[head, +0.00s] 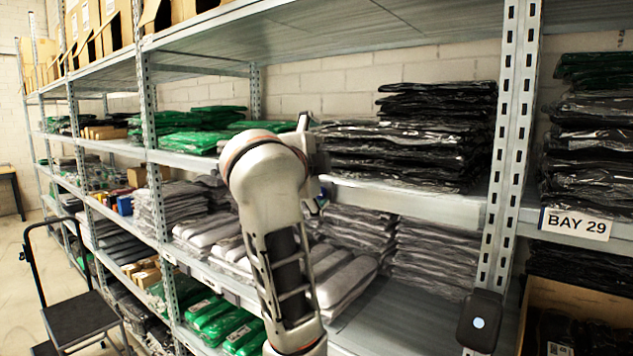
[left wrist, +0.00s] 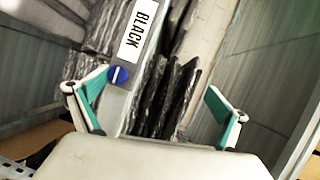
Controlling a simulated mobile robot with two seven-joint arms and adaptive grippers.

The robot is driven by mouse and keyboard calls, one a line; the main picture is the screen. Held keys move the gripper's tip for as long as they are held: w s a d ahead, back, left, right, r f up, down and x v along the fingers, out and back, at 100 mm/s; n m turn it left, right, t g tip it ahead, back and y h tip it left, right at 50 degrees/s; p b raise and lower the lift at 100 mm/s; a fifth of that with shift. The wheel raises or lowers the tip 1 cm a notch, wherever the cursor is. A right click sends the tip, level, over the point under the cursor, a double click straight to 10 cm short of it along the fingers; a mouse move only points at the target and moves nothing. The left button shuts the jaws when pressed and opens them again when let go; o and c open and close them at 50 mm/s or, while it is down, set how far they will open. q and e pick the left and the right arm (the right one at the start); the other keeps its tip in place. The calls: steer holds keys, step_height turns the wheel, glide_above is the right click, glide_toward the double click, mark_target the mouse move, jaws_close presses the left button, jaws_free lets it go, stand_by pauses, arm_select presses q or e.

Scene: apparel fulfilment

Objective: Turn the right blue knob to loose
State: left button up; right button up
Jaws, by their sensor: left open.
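One blue knob (left wrist: 119,75) with a pale line across its face shows in the left wrist view. It sits on a light grey strip, just below a white label reading BLACK (left wrist: 139,30). I cannot tell from this view whether it is the right one of a pair. My left gripper (left wrist: 156,84) is open, with teal-lined fingers spread apart. The knob lies between the fingers in the picture, nearer the left one, and nothing is held. My right gripper is not in view.
Bagged black garments (head: 410,135) lie stacked on the shelf beside my arm. A perforated upright (head: 508,150) and a BAY 29 sign (head: 576,223) stand to the right. Green packs (head: 205,128) lie to the left. A step stool (head: 80,318) stands on the floor at left.

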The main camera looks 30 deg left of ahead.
arm_select(q)
steer(key=shift+t, duration=0.4)
steer(key=r, duration=0.2)
steer(key=s+r, duration=0.1)
steer(key=r, duration=0.1)
steer(key=f, duration=0.2)
steer(key=g, duration=0.1)
steer(key=shift+w+f, duration=0.25)
steer(key=shift+f, duration=0.15)
steer(key=shift+c, duration=0.8)
steer(key=shift+s+d, duration=0.2)
steer(key=shift+s, duration=0.55)
steer(key=shift+c, duration=0.7)
steer(key=v, duration=0.3)
steer(key=shift+a+r, duration=0.1)
steer(key=shift+r, duration=0.05)
steer(key=c, duration=1.1)
steer(key=shift+f+v, duration=0.2)
steer(key=shift+v, duration=0.65)
steer(key=shift+f+v, duration=0.2)
steer(key=shift+v, duration=0.6)
steer(key=shift+f+v, duration=0.2)
steer(key=shift+v, duration=0.65)
